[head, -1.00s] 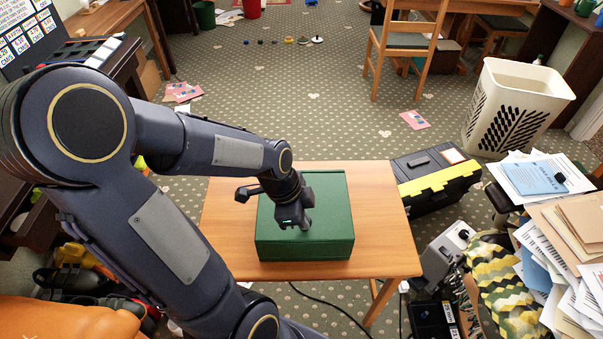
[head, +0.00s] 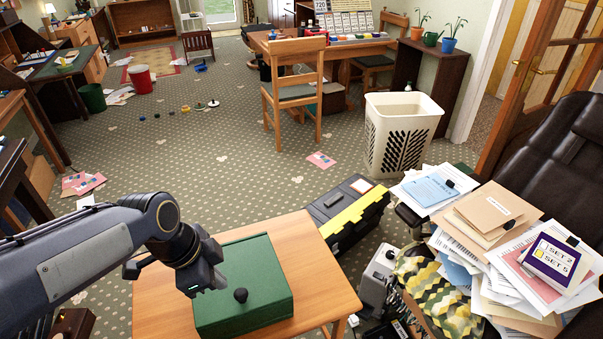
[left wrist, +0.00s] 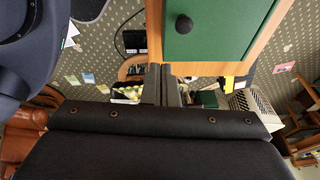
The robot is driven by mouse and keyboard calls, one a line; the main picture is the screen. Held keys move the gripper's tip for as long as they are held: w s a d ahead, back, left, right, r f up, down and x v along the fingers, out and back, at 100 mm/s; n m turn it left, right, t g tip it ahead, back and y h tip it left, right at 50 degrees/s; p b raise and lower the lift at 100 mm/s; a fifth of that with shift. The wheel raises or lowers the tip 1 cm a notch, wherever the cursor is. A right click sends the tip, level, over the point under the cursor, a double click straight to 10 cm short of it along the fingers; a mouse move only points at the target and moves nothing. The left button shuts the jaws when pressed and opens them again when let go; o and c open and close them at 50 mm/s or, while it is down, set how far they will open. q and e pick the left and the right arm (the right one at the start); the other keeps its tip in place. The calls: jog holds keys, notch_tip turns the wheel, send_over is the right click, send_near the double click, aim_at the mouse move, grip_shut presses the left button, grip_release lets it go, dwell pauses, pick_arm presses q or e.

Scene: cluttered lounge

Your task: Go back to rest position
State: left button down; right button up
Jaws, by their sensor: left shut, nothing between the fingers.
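My left gripper (head: 204,283) is shut and empty. In the head view it hangs just left of the green box's knob, over the small wooden table. The left wrist view shows its two fingers (left wrist: 161,85) together. The green box (head: 262,270) sits on the wooden table (head: 327,288), with its lid closed. Its dark round knob (head: 241,295) is clear of the fingers. The box and knob also show at the top of the left wrist view (left wrist: 222,30). My right gripper is in neither view.
A black and yellow toolbox (head: 347,212) stands on the floor behind the table. A white basket (head: 401,133) and a wooden chair (head: 293,90) are further back. Paper piles (head: 480,215) lie on the right by a dark armchair (head: 550,160). Open carpet (head: 225,160) lies beyond the table.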

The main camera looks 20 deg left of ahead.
pick_arm(q)
jog(key=shift+r, duration=0.1)
jog(key=s+d+r+n+t+h+p, duration=0.1)
jog(key=s+d+r+n+t+p, duration=0.2)
jog(key=n, duration=0.9)
jog(key=shift+s+d+r+n+p, duration=0.3)
jog(key=shift+s+d+r+p, duration=0.2)
jog(key=shift+s+d+r, duration=0.9)
jog(key=shift+w+d+r, duration=0.1)
jog(key=shift+w+d, duration=0.1)
